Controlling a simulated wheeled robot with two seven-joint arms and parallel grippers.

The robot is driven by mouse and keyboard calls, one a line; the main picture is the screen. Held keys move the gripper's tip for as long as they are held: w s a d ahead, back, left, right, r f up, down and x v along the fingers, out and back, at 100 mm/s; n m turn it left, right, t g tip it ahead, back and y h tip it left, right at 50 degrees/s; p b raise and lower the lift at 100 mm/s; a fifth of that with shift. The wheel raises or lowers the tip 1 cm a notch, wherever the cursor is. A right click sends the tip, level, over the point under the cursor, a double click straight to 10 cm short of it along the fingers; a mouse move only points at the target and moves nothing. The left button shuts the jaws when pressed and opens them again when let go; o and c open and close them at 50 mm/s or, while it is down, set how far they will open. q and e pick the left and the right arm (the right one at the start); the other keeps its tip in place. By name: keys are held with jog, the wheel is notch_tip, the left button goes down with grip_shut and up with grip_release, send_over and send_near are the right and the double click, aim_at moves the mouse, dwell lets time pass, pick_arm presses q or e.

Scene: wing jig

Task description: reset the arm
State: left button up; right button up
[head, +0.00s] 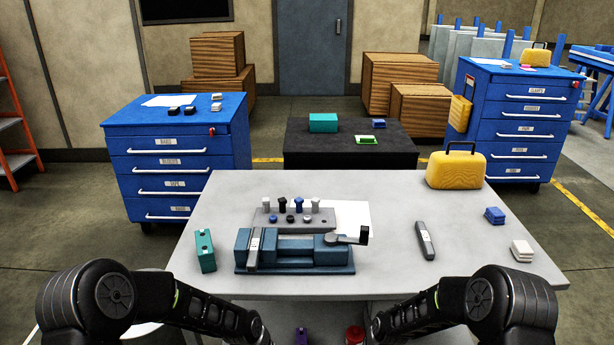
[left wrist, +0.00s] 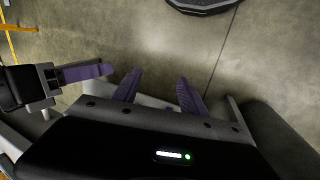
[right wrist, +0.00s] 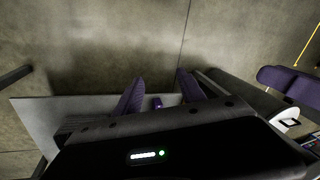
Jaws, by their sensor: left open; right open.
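My left gripper (left wrist: 159,88) is open and empty, its two purple fingers spread above the floor in the left wrist view. My right gripper (right wrist: 158,90) is also open and empty in the right wrist view. In the head view both my arms bend down in front of the table's near edge, and the grippers are mostly hidden below it. A blue-grey jig (head: 300,250) stands on the table, with a grey piece across its left end and a dark-ended lever arm (head: 350,239) at its right end. Neither gripper touches it.
The grey table (head: 390,270) also holds a rack of pegs (head: 293,219), a teal block (head: 205,251), a grey handheld tool (head: 425,240), a yellow case (head: 456,170), blue blocks (head: 494,215) and pale blocks (head: 522,251). The table's front middle is clear. Blue cabinets stand behind.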

pick_arm(q)
jog(key=s+a+f+n, duration=0.1)
jog(key=s+f, duration=0.3)
jog(key=s, duration=0.5)
jog(key=s+a+f+n+t, duration=0.1)
jog(key=s+f, duration=0.3)
jog(key=s, duration=0.6)
jog(key=shift+a+f, duration=0.2)
pick_arm(e)
jog(key=s+a+f+m, duration=0.2)
jog(key=s+m, duration=0.1)
jog(key=s, duration=0.8)
jog(key=s+a+f+m+y, duration=0.1)
jog(key=s+a+m, duration=0.1)
jog(key=s, duration=0.9)
jog(key=shift+s+a+f+m, duration=0.2)
jog(key=shift+s+f+m, duration=0.15)
jog(key=shift+m, duration=0.05)
